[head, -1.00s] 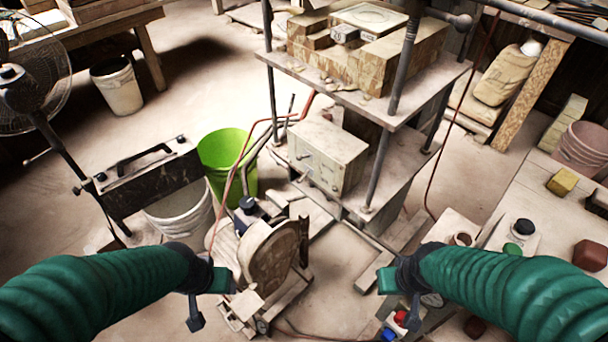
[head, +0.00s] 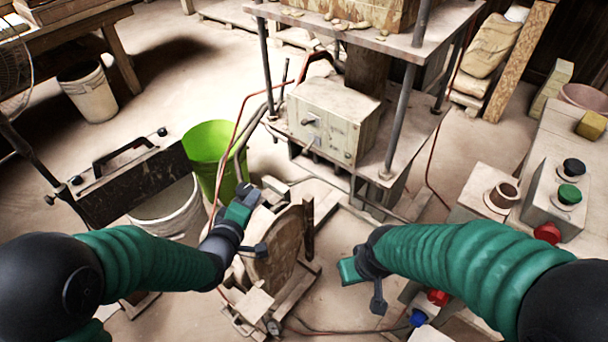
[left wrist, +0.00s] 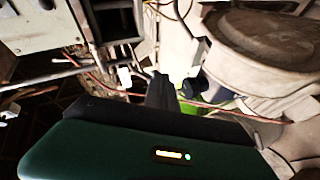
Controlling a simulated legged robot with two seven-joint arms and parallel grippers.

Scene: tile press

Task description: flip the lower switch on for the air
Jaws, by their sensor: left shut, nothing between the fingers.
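A dusty cream control box (head: 335,115) stands on the lower plate of the press. Its front face carries small dark switches, an upper one (head: 309,121) and a lower one (head: 316,141); their positions are too small to read. My left gripper (head: 247,197) is shut and empty, in front of the box, to its lower left and apart from it. In the left wrist view part of a box (left wrist: 40,25) shows at the upper left, and my gripper's dark finger (left wrist: 162,90) points away from it. My right gripper (head: 350,272) is low at centre right; its jaw opening is unclear.
A green bucket (head: 210,150) and a white bucket (head: 168,212) stand at left. A round dusty machine (head: 275,245) sits between my arms. Press posts (head: 400,120) flank the box on the right. A table with green and black buttons (head: 569,194) is at right.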

